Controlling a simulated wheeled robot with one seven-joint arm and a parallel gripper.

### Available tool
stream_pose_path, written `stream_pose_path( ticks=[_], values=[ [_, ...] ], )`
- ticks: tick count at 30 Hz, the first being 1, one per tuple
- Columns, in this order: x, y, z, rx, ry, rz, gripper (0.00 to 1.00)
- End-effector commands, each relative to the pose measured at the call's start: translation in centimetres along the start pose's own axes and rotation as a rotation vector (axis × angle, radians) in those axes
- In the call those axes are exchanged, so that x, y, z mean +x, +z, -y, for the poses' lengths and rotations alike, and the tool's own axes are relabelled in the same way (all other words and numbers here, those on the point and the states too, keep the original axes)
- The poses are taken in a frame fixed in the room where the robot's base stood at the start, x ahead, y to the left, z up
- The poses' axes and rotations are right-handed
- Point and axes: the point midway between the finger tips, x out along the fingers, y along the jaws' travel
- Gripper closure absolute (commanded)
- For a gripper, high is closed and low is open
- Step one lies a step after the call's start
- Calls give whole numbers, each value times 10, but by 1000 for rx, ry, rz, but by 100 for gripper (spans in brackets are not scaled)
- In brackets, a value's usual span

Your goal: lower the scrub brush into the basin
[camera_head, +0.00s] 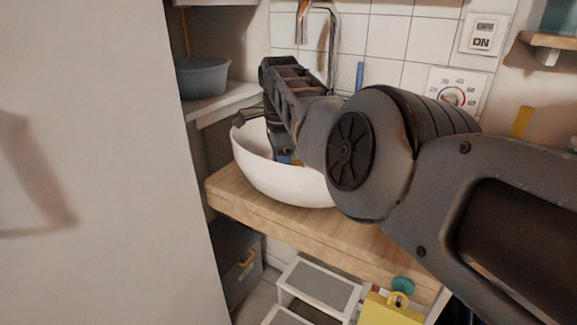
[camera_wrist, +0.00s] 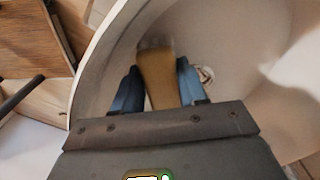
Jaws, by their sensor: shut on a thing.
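The basin (camera_head: 282,186) is a round white bowl on a wooden counter, left of centre in the head view. In the wrist view its pale inner wall (camera_wrist: 245,50) surrounds the fingers. My gripper (camera_wrist: 157,88) is shut on the scrub brush (camera_wrist: 156,72), whose tan wooden part lies between the two blue fingers and points toward the basin's inside. A paler, blurred end shows at its far tip. In the head view my gripper (camera_head: 285,159) reaches down inside the basin rim, and the brush is mostly hidden there. I cannot tell whether the brush touches the basin floor.
A chrome tap (camera_head: 302,22) rises behind the basin. The wooden counter (camera_head: 235,190) runs beneath it. A blue-grey tub (camera_head: 202,76) sits on the left shelf. A step stool (camera_head: 318,286) and a yellow object (camera_head: 388,311) are below. A pale panel (camera_head: 95,160) fills the left.

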Motion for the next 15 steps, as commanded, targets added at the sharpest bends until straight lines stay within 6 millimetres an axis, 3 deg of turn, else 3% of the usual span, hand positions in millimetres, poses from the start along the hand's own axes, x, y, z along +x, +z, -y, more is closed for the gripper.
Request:
stream_pose_path(
  ticks=[15],
  values=[
    [8, 0, 0, 0, 0, 0, 83]
  ],
)
